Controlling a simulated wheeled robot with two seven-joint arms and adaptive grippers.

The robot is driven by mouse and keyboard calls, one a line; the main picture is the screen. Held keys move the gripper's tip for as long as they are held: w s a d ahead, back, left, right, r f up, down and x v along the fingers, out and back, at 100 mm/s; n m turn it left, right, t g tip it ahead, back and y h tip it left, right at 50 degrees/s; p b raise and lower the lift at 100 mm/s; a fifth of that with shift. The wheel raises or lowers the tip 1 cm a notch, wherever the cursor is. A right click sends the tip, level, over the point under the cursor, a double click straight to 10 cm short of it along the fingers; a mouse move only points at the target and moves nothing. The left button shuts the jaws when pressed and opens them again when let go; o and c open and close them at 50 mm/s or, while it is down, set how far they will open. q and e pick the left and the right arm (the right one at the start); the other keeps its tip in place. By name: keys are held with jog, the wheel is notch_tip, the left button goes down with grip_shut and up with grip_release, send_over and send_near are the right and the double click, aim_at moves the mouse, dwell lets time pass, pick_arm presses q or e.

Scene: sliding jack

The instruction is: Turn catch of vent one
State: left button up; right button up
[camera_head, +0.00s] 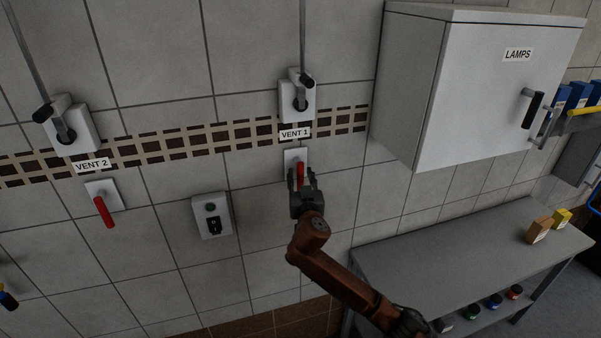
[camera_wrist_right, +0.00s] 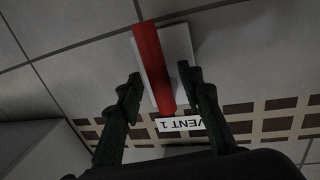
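The catch of vent one is a red handle (camera_head: 300,173) on a small white wall plate (camera_head: 292,156), below the VENT 1 label (camera_head: 294,133). My right gripper (camera_head: 302,178) is in front of this plate, around the handle. In the right wrist view the red handle (camera_wrist_right: 154,70) lies between the two fingers of the right gripper (camera_wrist_right: 160,90). Gaps show on both sides of the handle, so the fingers are open and seem not to touch it. The left gripper does not show.
Vent 2 has its own red handle (camera_head: 104,212) at the left. A switch box (camera_head: 212,216) is on the wall between them. A LAMPS cabinet (camera_head: 480,90) juts out at the upper right. A grey table (camera_head: 440,255) stands below it.

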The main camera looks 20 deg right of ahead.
jog(key=shift+w+d, duration=0.1)
jog(key=shift+w, duration=0.4)
grip_shut()
dwell(0.4)
